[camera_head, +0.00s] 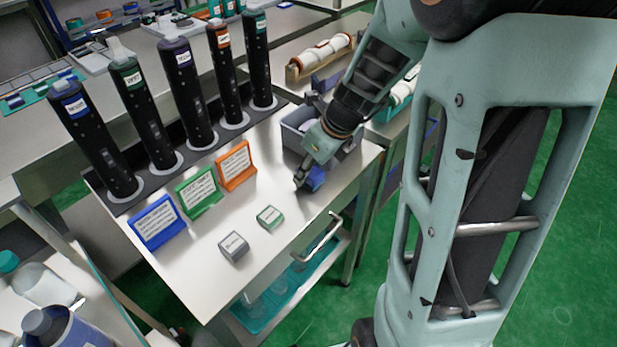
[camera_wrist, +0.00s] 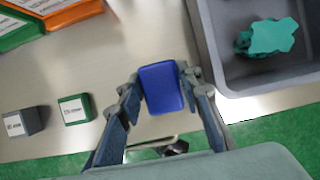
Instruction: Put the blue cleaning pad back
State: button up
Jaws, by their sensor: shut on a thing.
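The blue cleaning pad (camera_wrist: 161,88) is a small rounded block between the two fingers of my gripper (camera_wrist: 162,82) in the wrist view. My gripper is shut on its sides. In the head view my gripper (camera_head: 309,180) is near the right front edge of the bench, with the blue pad (camera_head: 317,179) partly showing at its fingers. A grey open bin (camera_head: 292,135) stands just behind it, partly hidden by my arm. In the wrist view the bin (camera_wrist: 215,55) is right of the pad and holds a crumpled teal cloth (camera_wrist: 268,38).
A grey block (camera_head: 234,246) and a green block (camera_head: 269,216) lie on the bench, left of my gripper. Blue (camera_head: 157,222), green (camera_head: 199,192) and orange (camera_head: 236,166) sign stands and several tall black tubes are farther left. A rail handle (camera_head: 322,240) lines the front edge.

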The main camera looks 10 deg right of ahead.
jog(key=shift+f, duration=0.25)
jog(key=o, duration=0.8)
jog(key=shift+f, duration=0.15)
jog(key=shift+r, duration=0.4)
jog(key=p+v, duration=0.3)
jog(key=v, duration=0.8)
jog(key=shift+s+r, duration=0.15)
jog(key=shift+r, duration=0.1)
